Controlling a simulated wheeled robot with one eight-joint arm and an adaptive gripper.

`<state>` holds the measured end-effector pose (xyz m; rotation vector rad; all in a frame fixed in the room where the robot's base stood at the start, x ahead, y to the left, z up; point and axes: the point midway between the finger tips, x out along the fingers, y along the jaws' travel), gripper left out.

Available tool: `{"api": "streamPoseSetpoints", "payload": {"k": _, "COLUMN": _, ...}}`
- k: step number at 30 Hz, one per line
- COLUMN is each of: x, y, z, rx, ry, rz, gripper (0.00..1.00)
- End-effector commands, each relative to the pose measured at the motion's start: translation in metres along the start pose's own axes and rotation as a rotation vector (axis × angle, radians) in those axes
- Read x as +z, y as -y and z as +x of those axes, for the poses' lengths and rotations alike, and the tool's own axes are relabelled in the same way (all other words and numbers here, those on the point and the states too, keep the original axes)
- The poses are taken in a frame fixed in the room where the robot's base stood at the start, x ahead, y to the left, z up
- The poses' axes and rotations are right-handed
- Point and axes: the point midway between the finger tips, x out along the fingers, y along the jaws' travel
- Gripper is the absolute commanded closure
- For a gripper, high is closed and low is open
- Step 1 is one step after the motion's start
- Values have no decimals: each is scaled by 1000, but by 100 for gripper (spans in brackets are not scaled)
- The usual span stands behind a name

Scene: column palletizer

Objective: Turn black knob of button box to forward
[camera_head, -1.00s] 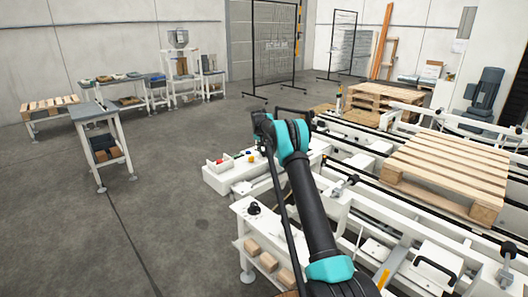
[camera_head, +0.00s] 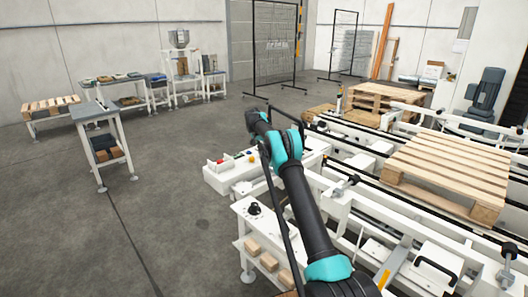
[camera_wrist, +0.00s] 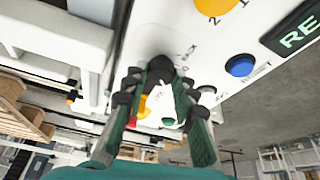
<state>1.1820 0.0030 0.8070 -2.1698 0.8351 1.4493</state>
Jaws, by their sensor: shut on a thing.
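In the wrist view, the button box (camera_wrist: 215,62) is a white panel with printed labels. The black knob (camera_wrist: 160,66) stands out from it between my fingertips. My gripper (camera_wrist: 160,84) has a dark green-and-black finger on each side of the knob and is shut on it. The fingers and knob cover part of the panel, and I cannot read the knob's pointer position. In the head view, a white box with coloured buttons (camera_head: 232,172) shows left of my arm, and my gripper is hidden.
A blue button (camera_wrist: 239,65), a yellow button (camera_wrist: 214,5) and a dark sign with green letters (camera_wrist: 295,32) lie right of the knob. In the head view, a conveyor with a wooden pallet (camera_head: 450,170) stands at the right. Open floor (camera_head: 160,220) lies left.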

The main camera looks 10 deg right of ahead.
Motion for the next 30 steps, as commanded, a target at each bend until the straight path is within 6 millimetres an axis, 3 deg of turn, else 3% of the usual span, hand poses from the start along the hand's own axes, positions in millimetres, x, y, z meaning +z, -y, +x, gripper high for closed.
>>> {"api": "streamPoseSetpoints", "payload": {"k": 5, "x": 0, "y": 0, "z": 0, "rx": 0, "ry": 0, "rz": 0, "gripper": 100}}
{"api": "streamPoseSetpoints", "payload": {"k": 6, "x": 0, "y": 0, "z": 0, "rx": 0, "ry": 0, "rz": 0, "gripper": 70}}
{"api": "streamPoseSetpoints", "payload": {"k": 10, "x": 0, "y": 0, "z": 0, "rx": 0, "ry": 0, "rz": -1, "gripper": 54}}
{"api": "streamPoseSetpoints", "payload": {"k": 22, "x": 0, "y": 0, "z": -7, "rx": 0, "ry": 0, "rz": -2, "gripper": 52}}
{"api": "streamPoseSetpoints", "payload": {"k": 30, "x": 1, "y": 0, "z": -54, "rx": 0, "ry": 0, "rz": -3, "gripper": 52}}
